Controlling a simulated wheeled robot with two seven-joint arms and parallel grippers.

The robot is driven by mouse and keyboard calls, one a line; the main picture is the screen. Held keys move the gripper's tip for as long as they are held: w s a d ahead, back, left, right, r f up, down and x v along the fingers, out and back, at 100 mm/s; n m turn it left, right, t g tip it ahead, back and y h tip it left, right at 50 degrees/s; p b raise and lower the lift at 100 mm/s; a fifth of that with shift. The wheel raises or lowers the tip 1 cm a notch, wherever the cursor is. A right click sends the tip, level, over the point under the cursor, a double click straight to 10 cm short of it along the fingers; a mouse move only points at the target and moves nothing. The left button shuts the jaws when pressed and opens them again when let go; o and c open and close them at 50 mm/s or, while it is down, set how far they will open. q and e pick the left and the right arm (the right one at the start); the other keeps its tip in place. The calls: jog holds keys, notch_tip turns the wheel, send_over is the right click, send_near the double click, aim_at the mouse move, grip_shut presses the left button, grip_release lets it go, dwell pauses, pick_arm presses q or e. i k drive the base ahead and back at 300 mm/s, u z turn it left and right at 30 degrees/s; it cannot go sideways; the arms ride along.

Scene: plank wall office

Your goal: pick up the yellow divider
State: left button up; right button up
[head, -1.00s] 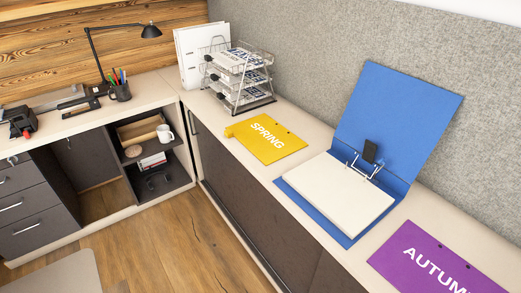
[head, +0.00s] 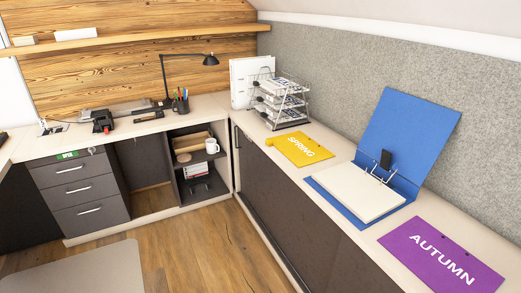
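The yellow divider (head: 303,149) lies flat on the light countertop along the grey wall, with the word SPRING printed on it and a tab at its left edge. It lies between the wire letter tray (head: 283,102) and the open blue binder (head: 412,135). The binder holds a stack of white paper and its cover stands up. A purple divider (head: 441,256) marked AUTUMN lies flat to the right of the binder. Neither of my grippers shows in the head view.
White binders (head: 242,82) stand in the corner behind the tray. A black lamp (head: 165,76), a pen cup (head: 181,104) and a hole punch (head: 102,120) stand on the left counter. The wooden floor (head: 215,235) ahead is partly clear.

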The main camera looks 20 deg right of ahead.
aim_at(298, 148)
jog(key=u, duration=0.45)
jog(key=i, duration=2)
jog(key=z, duration=0.15)
jog(key=i, duration=1.75)
jog(key=z, duration=2)
jog(key=i, duration=0.8)
jog(key=z, duration=0.6)
